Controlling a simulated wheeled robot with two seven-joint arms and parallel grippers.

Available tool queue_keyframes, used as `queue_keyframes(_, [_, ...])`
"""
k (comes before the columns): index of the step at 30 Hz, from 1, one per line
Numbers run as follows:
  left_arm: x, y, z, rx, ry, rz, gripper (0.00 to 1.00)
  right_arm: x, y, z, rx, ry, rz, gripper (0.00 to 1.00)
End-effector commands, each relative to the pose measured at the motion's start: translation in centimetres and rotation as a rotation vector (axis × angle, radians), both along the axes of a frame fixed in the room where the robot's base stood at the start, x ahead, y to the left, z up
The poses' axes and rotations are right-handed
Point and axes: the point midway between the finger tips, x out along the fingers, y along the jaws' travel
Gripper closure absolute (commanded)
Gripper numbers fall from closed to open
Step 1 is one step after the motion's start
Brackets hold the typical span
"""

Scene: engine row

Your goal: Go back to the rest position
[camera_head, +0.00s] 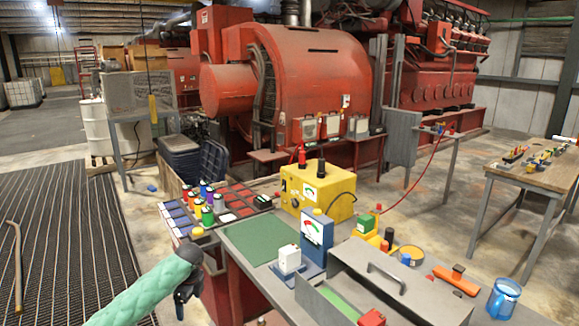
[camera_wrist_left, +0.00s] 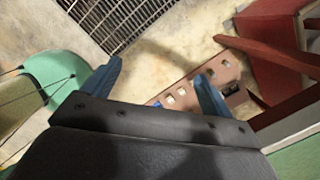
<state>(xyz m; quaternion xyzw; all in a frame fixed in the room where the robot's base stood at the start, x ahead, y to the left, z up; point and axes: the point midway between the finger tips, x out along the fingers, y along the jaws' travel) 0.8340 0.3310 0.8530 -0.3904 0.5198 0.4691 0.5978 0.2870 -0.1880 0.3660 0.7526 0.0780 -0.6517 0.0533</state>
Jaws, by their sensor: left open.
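My left arm, in a light green padded sleeve, comes in from the lower left of the head view. My left gripper (camera_head: 200,274) is at its end, in front of the near left edge of the workbench (camera_head: 232,236), beside the red button panel (camera_head: 233,203). In the left wrist view the blue fingers of my left gripper (camera_wrist_left: 158,82) are apart, with nothing between them. A reddish-brown panel with pale square holes (camera_wrist_left: 190,90) lies beyond the right finger. My right gripper is not in view.
The bench carries a green mat (camera_head: 262,240), a yellow meter box (camera_head: 317,190), a blue meter (camera_head: 316,232), a grey toolbox (camera_head: 400,285) and a blue mug (camera_head: 503,297). Floor grating (camera_head: 65,245) lies to the left. A wooden table (camera_head: 545,175) stands right.

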Motion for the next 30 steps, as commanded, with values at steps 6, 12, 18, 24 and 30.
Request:
queue_keyframes(6, [-3.9, 2.1, -8.5, -0.014, -0.052, 0.2, 0.15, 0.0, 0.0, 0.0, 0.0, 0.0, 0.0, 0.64])
queue_keyframes(12, [-7.9, 4.3, -15.3, -0.018, -0.104, 0.381, 0.15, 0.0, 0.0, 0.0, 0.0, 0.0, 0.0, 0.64])
queue_keyframes(18, [-12.8, 6.9, -21.6, -0.015, -0.157, 0.555, 0.15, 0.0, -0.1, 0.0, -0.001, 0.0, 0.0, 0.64])
queue_keyframes(24, [-18.5, 9.7, -27.2, -0.007, -0.211, 0.721, 0.15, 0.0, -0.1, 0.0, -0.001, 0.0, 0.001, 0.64])
queue_keyframes(30, [-24.8, 12.7, -32.2, 0.005, -0.268, 0.875, 0.15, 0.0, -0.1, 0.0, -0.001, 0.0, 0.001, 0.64])
